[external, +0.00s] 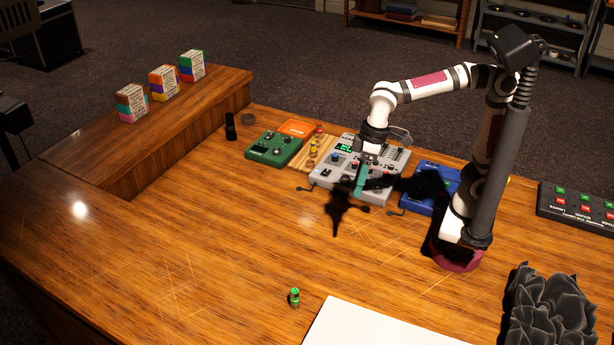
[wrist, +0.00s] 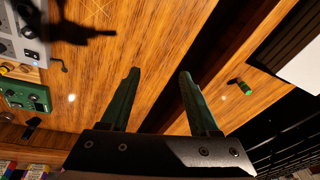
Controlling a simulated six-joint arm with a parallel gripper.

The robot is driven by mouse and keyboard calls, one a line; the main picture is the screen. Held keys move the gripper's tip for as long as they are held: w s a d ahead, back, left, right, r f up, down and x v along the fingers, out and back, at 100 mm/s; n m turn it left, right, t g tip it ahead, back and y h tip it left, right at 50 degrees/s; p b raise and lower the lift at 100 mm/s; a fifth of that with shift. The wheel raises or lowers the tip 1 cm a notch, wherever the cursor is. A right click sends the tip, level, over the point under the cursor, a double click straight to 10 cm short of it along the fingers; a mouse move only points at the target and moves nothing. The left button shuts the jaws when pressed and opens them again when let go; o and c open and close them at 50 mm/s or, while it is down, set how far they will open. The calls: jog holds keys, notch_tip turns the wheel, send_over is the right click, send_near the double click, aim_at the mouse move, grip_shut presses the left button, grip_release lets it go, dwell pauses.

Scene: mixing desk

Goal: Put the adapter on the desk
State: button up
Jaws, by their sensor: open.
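A small green-and-metal cylindrical piece, possibly the adapter (external: 294,297), stands on the wooden desk (external: 180,240) near the front. In the wrist view it appears as a green piece (wrist: 243,87) to the right of the fingers, well apart from them. Small red (external: 319,129) and yellow (external: 313,150) pieces stand on a wooden board at the back; I cannot tell whether one of these is the adapter. My gripper (external: 359,190) is open, with teal fingers, in front of the grey mixer. In the wrist view the gap between its fingertips (wrist: 159,73) is empty.
The grey mixer (external: 345,180), green pedal (external: 272,148) and blue device (external: 420,202) line the back. A black cylinder (external: 231,127) stands left of them. A white sheet (external: 370,327) and dark sculpted object (external: 550,315) are at front right. The desk's middle is clear.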

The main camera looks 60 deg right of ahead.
jog(key=w+a+r+n+y, duration=0.15)
jog(key=a+n, duration=0.25)
jog(key=a, duration=0.8)
jog(key=n, duration=0.4)
send_near(298, 290)
jog(key=shift+t+y, duration=0.35)
jog(key=shift+t, duration=0.15)
jog(key=x, duration=1.2)
jog(key=shift+s+d+f, duration=0.2)
jog(key=shift+s+d, duration=0.1)
grip_shut()
